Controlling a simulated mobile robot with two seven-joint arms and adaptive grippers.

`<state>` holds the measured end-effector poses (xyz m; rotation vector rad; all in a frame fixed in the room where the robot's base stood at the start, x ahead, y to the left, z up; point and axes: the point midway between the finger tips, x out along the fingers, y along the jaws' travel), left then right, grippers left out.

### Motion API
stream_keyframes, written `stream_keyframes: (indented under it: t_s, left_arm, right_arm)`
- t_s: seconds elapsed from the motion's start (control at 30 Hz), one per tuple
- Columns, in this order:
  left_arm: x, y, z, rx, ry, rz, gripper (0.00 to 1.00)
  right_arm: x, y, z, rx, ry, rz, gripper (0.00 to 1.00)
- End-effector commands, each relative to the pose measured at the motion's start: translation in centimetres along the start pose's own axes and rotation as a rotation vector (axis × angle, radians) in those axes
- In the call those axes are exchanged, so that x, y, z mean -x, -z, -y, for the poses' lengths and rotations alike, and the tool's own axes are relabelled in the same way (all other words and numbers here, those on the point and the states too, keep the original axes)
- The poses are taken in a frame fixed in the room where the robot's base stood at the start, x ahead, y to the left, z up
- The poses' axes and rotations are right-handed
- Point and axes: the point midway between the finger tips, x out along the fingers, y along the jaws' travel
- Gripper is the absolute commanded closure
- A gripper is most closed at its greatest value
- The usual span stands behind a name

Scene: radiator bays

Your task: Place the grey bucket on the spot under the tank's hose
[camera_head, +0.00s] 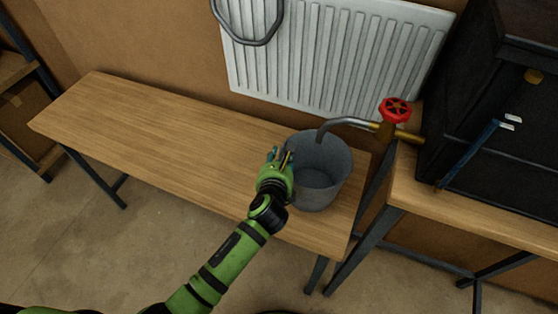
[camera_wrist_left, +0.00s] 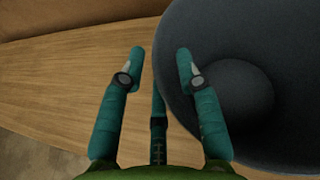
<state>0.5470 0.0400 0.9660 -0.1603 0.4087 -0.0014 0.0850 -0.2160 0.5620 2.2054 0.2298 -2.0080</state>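The grey bucket (camera_head: 332,192) stands upright on the wooden bench near its right end. The end of the tank's curved metal hose (camera_head: 340,123) is over the bucket's opening. Any marked spot beneath the bucket is hidden. My left gripper (camera_head: 280,157) is at the bucket's left rim. In the left wrist view, the fingers (camera_wrist_left: 160,65) are apart, one outside the bucket (camera_wrist_left: 250,95) and one over its inside, with the rim between them. I see a gap between fingers and rim; contact cannot be told. My right gripper is not in view.
The bench (camera_head: 150,130) is bare to the left of the bucket. A red valve wheel (camera_head: 395,109) sits on the pipe of the dark tank (camera_head: 490,110) at right. A white radiator (camera_head: 330,60) with a looped grey pipe (camera_head: 250,42) is behind.

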Motion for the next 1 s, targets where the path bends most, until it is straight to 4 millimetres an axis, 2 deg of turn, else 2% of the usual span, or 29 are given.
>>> stream_keyframes:
  t_s: [0.17,0.5,0.7,1.0]
  left_arm:
    - [1.4,0.1,0.0,-0.001,0.0,0.0,0.66]
    - [8.0,0.1,0.0,-0.001,0.001,0.0,0.66]
    - [11.0,0.1,0.0,0.0,0.0,0.001,0.66]
    - [12.0,0.0,0.0,0.0,-0.001,0.0,0.66]
  right_arm:
    - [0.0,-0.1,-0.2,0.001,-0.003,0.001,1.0]
    - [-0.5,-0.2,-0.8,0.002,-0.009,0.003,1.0]
    - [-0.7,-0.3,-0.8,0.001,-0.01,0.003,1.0]
    - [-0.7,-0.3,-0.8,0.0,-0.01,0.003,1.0]
